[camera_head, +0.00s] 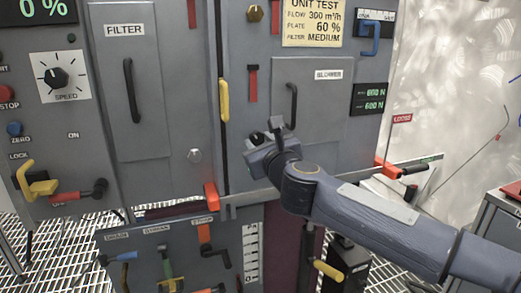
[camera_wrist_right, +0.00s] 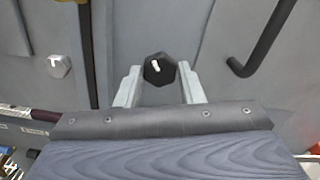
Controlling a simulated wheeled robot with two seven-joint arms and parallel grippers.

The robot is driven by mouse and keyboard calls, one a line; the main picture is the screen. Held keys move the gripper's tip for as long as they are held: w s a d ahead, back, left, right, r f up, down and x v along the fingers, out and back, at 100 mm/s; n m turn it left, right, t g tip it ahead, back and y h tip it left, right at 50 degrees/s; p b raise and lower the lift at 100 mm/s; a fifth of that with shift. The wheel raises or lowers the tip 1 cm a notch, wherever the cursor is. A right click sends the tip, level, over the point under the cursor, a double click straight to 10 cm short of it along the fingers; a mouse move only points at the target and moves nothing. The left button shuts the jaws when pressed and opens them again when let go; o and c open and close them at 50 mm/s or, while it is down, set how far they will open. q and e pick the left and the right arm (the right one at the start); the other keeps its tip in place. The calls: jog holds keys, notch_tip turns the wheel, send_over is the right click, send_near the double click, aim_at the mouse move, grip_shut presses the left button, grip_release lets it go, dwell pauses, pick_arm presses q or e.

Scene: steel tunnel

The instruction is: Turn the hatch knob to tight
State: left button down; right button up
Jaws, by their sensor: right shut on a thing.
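The hatch knob (camera_wrist_right: 159,68) is black with a short white pointer mark, on the grey panel in the right wrist view. The mark is near upright, its top leaning slightly left. My right gripper (camera_wrist_right: 159,80) has one pale finger on each side of the knob and is shut on it. In the head view my right gripper (camera_head: 266,134) is against the lower left part of the right hatch door (camera_head: 318,75), and it hides the knob there. My left gripper is not in view.
A dark bar handle (camera_head: 292,105) stands right of the gripper. A yellow handle (camera_head: 224,100) is at the door seam. A pale knob (camera_head: 194,155) sits lower left, also in the wrist view (camera_wrist_right: 59,66). Red-ended levers (camera_head: 211,196) stick out below.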

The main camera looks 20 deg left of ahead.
jog(key=m+b, duration=0.1)
jog(key=m, duration=0.2)
jog(key=shift+f+m+b, duration=0.25)
jog(key=shift+m+b, duration=0.05)
jog(key=shift+b, duration=0.05)
jog(key=shift+r+m+b, duration=0.1)
jog(key=shift+m+b, duration=0.55)
jog(key=shift+m, duration=0.75)
jog(key=shift+a, duration=0.1)
jog(key=o, duration=1)
jog(key=shift+r, duration=0.1)
jog(key=v, duration=0.8)
jog(key=shift+w, duration=0.1)
